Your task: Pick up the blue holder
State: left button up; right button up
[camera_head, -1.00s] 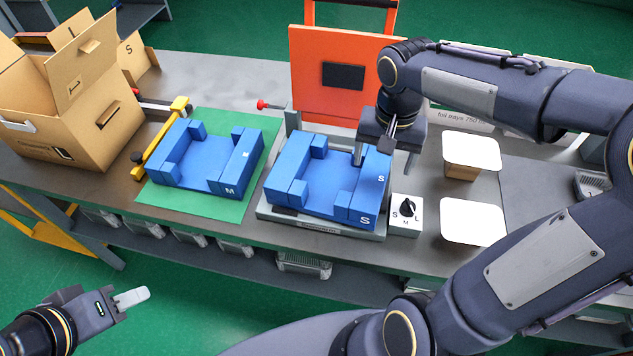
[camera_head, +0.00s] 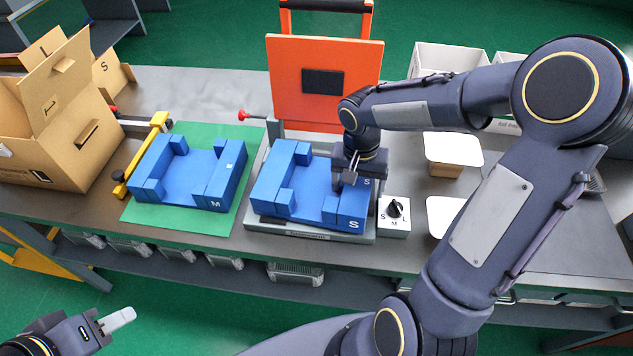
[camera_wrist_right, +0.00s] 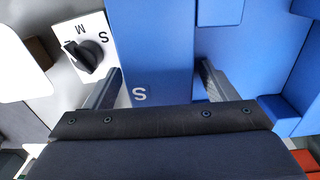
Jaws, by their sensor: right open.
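One blue holder marked S (camera_head: 298,203) sits in a grey fixture at the middle of the bench. Another blue holder, marked M (camera_head: 188,185), lies on a green mat to its left. My right gripper (camera_head: 347,176) is open at the right side of the S holder. In the right wrist view, its two fingers (camera_wrist_right: 157,85) stand on either side of the S-marked wall (camera_wrist_right: 150,45), with a gap visible on the right. Whether either finger touches it is unclear. My left gripper (camera_head: 117,320) is low at the left, away from the bench; only one finger shows clearly.
A selector knob box (camera_head: 394,216) stands close to the right of the fixture (camera_head: 310,234), beside my right gripper. An orange panel (camera_head: 285,90) rises behind it. A cardboard box (camera_head: 60,150) and yellow clamp bar (camera_head: 135,165) are at left. White-topped blocks (camera_head: 453,148) are at right.

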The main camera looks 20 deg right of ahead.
jog(key=shift+c, duration=0.3)
jog(key=c, duration=1.6)
jog(key=shift+r, duration=0.15)
